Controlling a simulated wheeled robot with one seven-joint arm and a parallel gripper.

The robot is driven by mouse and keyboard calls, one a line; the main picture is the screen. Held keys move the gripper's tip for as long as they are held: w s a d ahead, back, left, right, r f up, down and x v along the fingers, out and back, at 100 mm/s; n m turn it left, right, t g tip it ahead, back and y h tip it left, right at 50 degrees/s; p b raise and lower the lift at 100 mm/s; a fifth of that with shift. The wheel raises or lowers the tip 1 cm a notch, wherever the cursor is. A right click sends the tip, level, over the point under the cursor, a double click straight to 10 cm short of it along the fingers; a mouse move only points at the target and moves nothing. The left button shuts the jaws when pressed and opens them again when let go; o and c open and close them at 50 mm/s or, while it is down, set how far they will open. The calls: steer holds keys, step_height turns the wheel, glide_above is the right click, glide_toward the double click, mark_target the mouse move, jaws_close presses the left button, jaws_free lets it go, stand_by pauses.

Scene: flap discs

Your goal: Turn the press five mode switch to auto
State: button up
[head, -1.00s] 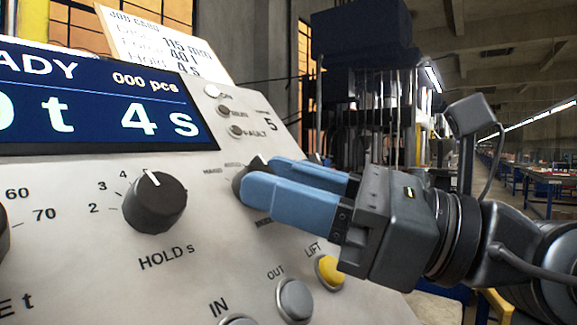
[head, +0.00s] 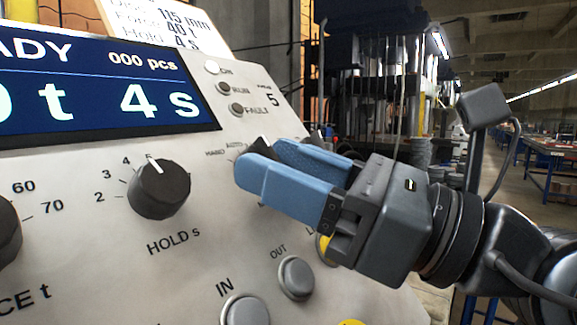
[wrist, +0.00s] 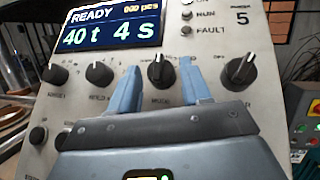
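The press five panel (head: 90,190) carries a number 5 and a lit display. The mode switch (wrist: 160,72) is a black knob with a white pointer mark at its top in the wrist view. My gripper (wrist: 160,84) is open, one blue finger on each side of the knob, with narrow gaps showing. In the head view my gripper (head: 264,162) covers most of the switch; only a dark bit (head: 263,144) shows above the fingers.
The hold knob (head: 159,188) is left of my gripper. The in button (head: 245,309), out button (head: 296,278) and partly hidden yellow lift button (head: 326,249) sit below. Another black knob (wrist: 238,74) is right of my fingers in the wrist view.

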steer(key=shift+o, duration=0.9)
steer(key=b+v, duration=0.2)
steer(key=v, duration=0.6)
steer(key=shift+a, duration=0.1)
